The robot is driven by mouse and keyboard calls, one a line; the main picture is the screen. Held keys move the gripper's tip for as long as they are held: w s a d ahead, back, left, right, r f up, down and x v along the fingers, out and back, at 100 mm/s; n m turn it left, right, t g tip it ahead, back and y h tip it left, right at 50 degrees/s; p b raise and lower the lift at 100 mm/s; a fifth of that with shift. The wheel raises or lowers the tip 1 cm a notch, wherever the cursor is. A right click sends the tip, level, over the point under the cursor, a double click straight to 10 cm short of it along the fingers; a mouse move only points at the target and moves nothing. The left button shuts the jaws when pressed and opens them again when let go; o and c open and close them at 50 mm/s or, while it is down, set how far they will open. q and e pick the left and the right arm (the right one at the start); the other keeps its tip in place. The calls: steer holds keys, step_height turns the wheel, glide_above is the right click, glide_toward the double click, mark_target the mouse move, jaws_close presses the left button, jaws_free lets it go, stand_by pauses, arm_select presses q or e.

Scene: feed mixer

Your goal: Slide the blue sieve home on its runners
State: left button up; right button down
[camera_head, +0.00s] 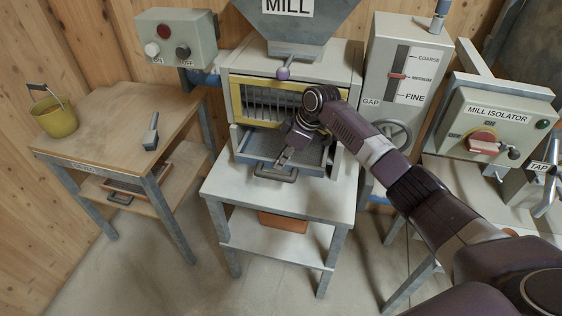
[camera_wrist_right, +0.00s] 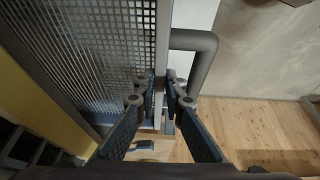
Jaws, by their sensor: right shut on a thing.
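The blue sieve (camera_head: 253,148) is a blue-grey framed tray that sticks part way out of the mill's front, below the yellow-framed opening (camera_head: 240,100). Its grey handle (camera_head: 275,174) is on the front edge. My right gripper (camera_head: 282,160) reaches down over the sieve and is shut at its front edge. In the right wrist view the fingertips (camera_wrist_right: 165,88) pinch the sieve's front rim, with the mesh (camera_wrist_right: 105,45) to the left and the handle (camera_wrist_right: 207,60) to the right. The runners are hidden. My left gripper is not in view.
The mill stands on a pale table (camera_head: 310,202) with free room in front of the sieve. A wooden side table (camera_head: 110,115) at left holds a yellow bucket (camera_head: 55,117) and a grey tool (camera_head: 151,132). The gap control box (camera_head: 385,100) and mill isolator (camera_head: 495,120) stand at right.

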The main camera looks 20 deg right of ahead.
steer(key=c, duration=2)
jaws_free()
steer(key=shift+o, duration=0.3)
steer(key=shift+f, duration=0.1)
steer(key=v, duration=1.2)
